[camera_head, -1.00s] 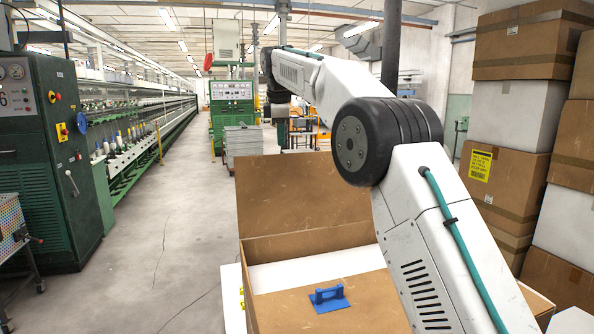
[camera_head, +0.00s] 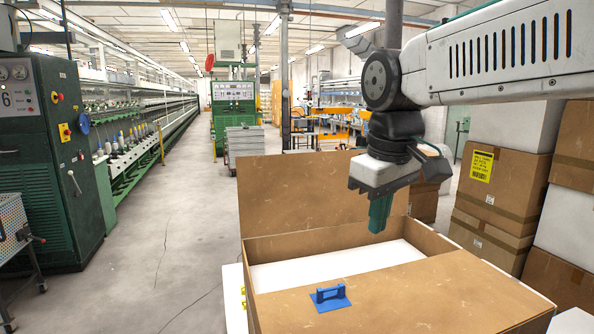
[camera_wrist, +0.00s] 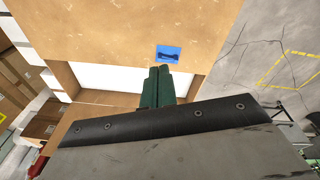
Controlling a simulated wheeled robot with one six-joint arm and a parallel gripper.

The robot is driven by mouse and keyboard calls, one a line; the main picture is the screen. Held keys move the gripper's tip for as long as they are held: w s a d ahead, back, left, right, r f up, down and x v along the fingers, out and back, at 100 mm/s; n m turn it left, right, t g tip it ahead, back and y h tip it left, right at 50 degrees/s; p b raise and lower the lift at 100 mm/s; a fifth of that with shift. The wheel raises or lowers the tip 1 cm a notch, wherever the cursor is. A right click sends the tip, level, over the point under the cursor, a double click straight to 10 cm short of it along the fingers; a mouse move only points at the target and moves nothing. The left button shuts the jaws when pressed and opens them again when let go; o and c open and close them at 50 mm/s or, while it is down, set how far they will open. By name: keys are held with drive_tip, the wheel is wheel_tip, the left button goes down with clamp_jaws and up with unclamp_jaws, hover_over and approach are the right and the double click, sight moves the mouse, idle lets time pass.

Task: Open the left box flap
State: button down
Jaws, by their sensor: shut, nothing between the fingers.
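An open-topped cardboard box (camera_head: 252,252) stands in front of me. Its far flap (camera_head: 295,190) stands up. A near flap (camera_head: 410,290) lies flat over the front part of the opening and bears a blue handle (camera_head: 330,297). The handle (camera_wrist: 168,53) also shows in the wrist view, just beyond my fingertips in the picture. My gripper (camera_head: 379,222) points down over the uncovered part of the box, to the right of and behind the handle, apart from it. Its green fingers (camera_wrist: 158,78) are shut together and empty.
A white surface (camera_head: 330,268) shows inside the box. Stacked cartons (camera_head: 500,185) stand close on the right. Green machines (camera_head: 45,150) line the left, with clear floor (camera_head: 165,220) between them and the box.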

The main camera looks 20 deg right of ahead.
drive_tip(key=s+f+m, duration=0.4)
drive_tip(key=s+f, duration=0.8)
drive_tip(key=s, duration=0.1)
drive_tip(key=w+d+r+n+y, duration=0.1)
drive_tip(key=w+r+n, duration=0.2)
drive_tip(key=w, duration=0.9)
drive_tip(key=w+d+r+n+t+y, duration=0.1)
drive_tip(key=w+r+n, duration=0.15)
drive_tip(key=w, duration=0.95)
drive_tip(key=w+d+r+n+y, duration=0.15)
drive_tip(key=w+r, duration=0.25)
drive_tip(key=w, duration=0.8)
drive_tip(key=w+r+n+t+y, duration=0.1)
drive_tip(key=w+r+n+t, duration=0.2)
drive_tip(key=w+r+n, duration=0.6)
drive_tip(key=n, duration=0.1)
approach(289, 182)
drive_tip(key=shift+x, duration=2.1)
